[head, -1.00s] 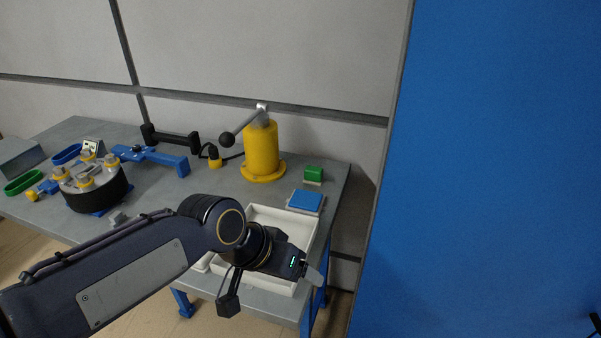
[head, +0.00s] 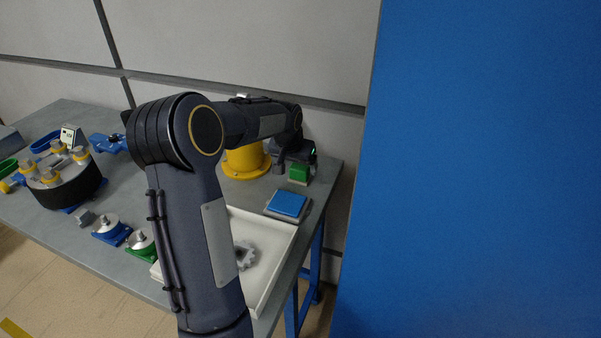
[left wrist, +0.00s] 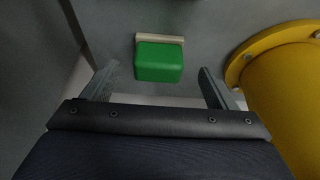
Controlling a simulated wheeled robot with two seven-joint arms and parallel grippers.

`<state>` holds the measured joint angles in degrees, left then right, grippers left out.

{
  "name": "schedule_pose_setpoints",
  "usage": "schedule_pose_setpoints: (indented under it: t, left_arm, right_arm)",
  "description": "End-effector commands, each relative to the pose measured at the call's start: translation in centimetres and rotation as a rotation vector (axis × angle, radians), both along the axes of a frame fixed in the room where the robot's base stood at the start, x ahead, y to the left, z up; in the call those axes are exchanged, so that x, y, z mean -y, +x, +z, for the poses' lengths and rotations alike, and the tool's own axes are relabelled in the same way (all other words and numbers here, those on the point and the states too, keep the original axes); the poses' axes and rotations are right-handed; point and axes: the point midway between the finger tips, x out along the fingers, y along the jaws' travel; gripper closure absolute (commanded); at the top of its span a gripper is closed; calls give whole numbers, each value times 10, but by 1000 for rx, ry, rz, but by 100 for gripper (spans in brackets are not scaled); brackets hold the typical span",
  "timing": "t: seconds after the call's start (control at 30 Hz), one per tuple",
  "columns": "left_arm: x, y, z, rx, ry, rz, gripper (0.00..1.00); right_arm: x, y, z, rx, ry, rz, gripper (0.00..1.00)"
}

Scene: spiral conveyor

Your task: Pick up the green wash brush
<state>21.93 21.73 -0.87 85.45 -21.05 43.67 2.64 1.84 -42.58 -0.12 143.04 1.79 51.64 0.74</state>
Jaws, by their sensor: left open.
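The green wash brush (head: 299,173) is a small green block near the back right of the table. In the left wrist view the brush (left wrist: 160,63) shows its green body with a pale strip along its far edge. My left gripper (head: 295,158) is just behind and above it in the head view. In the left wrist view the open fingers (left wrist: 158,74) stand on either side of the brush, with gaps on both sides. Nothing is held. My right gripper is not in view.
A yellow cylinder (head: 245,161) with a flanged base stands close left of the brush, right in the wrist view (left wrist: 290,85). A blue pad (head: 287,203) lies in front. A white tray (head: 275,262) holds a grey gear-like part (head: 243,256). A tall blue panel (head: 470,170) fills the right.

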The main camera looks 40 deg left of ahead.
Motion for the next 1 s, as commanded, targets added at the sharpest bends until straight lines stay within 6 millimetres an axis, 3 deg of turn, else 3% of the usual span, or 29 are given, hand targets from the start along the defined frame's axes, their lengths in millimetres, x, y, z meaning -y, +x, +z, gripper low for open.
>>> schedule_pose_setpoints:
  t: [0.23, 0.53, 0.9, 1.0]
  left_arm:
    - [-3, 16, -31, -2, -1, 0, 20]
    - [-4, 18, -35, 1, -1, 1, 20]
    - [-4, 18, -35, 1, -1, 0, 68]
    - [-4, 18, -34, 1, -1, 0, 70]
  right_arm:
    - [0, 0, 7, 0, 0, 0, 64]
    - [0, 0, 7, 0, 0, 0, 64]
    - [0, 0, 7, 0, 0, 0, 64]
    - [0, 0, 7, 0, 0, 0, 64]
